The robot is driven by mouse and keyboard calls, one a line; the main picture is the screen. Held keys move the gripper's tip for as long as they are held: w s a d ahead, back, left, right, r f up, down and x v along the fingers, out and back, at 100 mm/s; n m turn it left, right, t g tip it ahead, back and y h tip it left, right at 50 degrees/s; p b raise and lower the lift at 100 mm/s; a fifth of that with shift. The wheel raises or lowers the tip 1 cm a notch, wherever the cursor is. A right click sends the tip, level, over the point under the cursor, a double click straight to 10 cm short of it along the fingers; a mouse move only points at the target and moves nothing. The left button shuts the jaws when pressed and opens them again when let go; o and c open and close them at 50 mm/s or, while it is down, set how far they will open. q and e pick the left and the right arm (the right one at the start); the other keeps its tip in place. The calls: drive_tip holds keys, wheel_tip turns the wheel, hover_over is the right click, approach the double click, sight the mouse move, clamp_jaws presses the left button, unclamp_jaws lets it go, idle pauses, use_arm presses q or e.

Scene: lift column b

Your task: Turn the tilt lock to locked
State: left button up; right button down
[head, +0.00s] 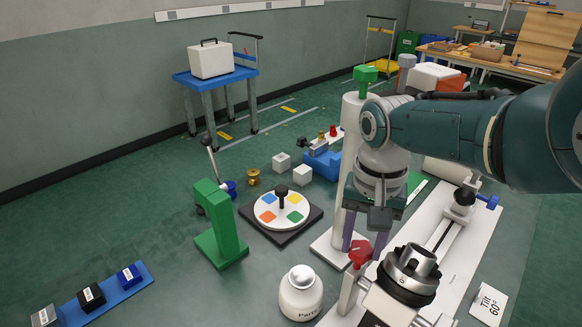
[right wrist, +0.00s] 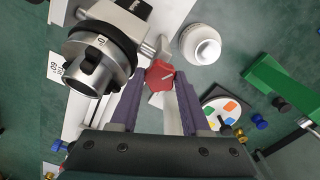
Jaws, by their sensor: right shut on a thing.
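The red tilt lock knob (head: 360,254) sits on the side of the white tilting head, beside the dark and silver dial unit (head: 409,272). In the right wrist view the knob (right wrist: 160,75) shows a pale line on its face, slanting. My right gripper (head: 363,246) reaches down from above with its purple fingers on either side of the knob. In the right wrist view the fingertips (right wrist: 160,80) are shut on it. The dial unit (right wrist: 100,62) shows a "0" there. I cannot read any lock marking. My left gripper is not in view.
A white round container (head: 301,293) stands close left of the knob. A white column with a green top (head: 366,75) rises behind it. A "Tilt 60°" card (head: 489,304) lies at right. A disc with coloured squares (head: 281,210) and a green stand (head: 222,228) are further left.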

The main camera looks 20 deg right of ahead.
drive_tip(key=shift+c, duration=1.9)
unclamp_jaws()
